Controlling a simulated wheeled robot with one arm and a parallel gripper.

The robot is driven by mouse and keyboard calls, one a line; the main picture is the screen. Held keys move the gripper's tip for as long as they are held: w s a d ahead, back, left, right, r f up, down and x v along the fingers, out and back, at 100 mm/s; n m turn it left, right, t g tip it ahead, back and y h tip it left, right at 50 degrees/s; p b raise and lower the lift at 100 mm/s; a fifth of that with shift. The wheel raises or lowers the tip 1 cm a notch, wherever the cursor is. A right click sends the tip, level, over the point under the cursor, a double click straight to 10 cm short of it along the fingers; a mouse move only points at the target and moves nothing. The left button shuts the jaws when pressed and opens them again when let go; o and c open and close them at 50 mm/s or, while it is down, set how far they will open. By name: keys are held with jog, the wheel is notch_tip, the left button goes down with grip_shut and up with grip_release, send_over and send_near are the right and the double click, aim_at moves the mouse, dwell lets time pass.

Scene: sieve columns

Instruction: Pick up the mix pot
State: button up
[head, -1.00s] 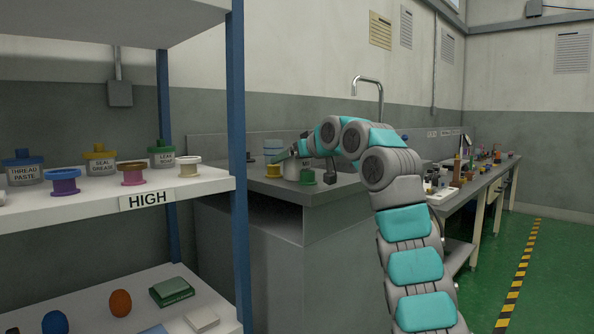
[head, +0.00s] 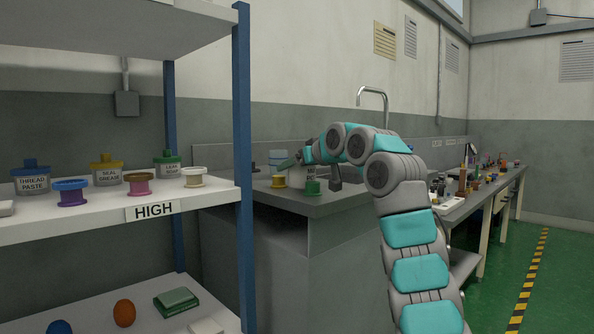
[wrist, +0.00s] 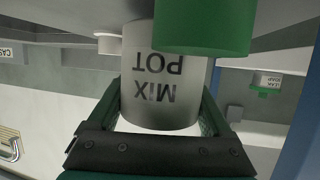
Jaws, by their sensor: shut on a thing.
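The mix pot (wrist: 165,85) is a pale grey cylinder with "MIX POT" lettering, upside down in the wrist view. My gripper (wrist: 162,115) has its two green fingers on either side of the pot, shut on it. In the head view my gripper (head: 296,161) is at the sink counter, and the pot (head: 311,171) is partly hidden behind a green spool. Whether the pot is clear of the counter cannot be told.
The green spool (head: 311,187) and a yellow spool (head: 279,181) stand close on the grey counter (head: 330,203). A tap (head: 374,95) rises behind. A blue-posted shelf (head: 243,150) with jars and spools stands at left.

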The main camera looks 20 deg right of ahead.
notch_tip(320, 180, up, 9)
jog(key=p, duration=0.5)
